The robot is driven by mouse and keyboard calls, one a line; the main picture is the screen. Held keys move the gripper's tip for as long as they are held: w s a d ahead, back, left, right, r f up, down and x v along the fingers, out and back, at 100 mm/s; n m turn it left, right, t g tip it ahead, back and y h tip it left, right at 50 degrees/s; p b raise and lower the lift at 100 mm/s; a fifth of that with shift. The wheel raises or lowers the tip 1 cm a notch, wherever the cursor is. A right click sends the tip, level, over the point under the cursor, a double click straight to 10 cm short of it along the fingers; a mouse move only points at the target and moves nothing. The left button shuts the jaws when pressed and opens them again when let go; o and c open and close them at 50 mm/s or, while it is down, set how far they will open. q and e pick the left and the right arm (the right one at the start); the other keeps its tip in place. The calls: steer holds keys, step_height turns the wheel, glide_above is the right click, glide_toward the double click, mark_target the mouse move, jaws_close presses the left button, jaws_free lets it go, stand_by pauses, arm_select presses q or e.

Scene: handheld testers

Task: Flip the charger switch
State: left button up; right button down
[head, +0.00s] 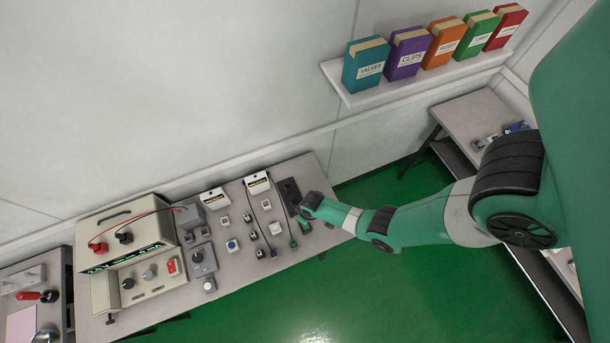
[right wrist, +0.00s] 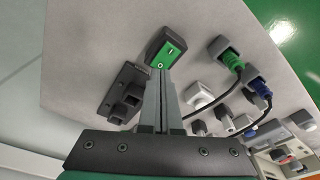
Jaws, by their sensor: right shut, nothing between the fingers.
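A small dark-cased device with a green face (right wrist: 167,54) sits near the bench edge in the right wrist view. Its face carries a small light round mark and a small dark slot; I cannot tell for sure that it is the charger, nor read a switch position. My right gripper (right wrist: 164,76) is shut and empty, its fingertips at the near edge of the green face in the picture; contact cannot be told. In the head view my right gripper (head: 301,212) is over the bench's right end. My left gripper is not in view.
A dark block with raised parts (right wrist: 124,94) lies left of the fingers. A green plug (right wrist: 231,61) and a blue plug (right wrist: 260,88) with cables are to the right. A cream power unit (head: 125,240) stands on the bench (head: 232,270). A shelf (head: 420,78) holds several boxes.

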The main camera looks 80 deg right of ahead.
steer(key=shift+f+b, duration=0.75)
steer(key=shift+f, duration=0.1)
stand_by(0.3)
step_height(320, 180, up, 7)
steer(key=p, duration=0.7)
stand_by(0.4)
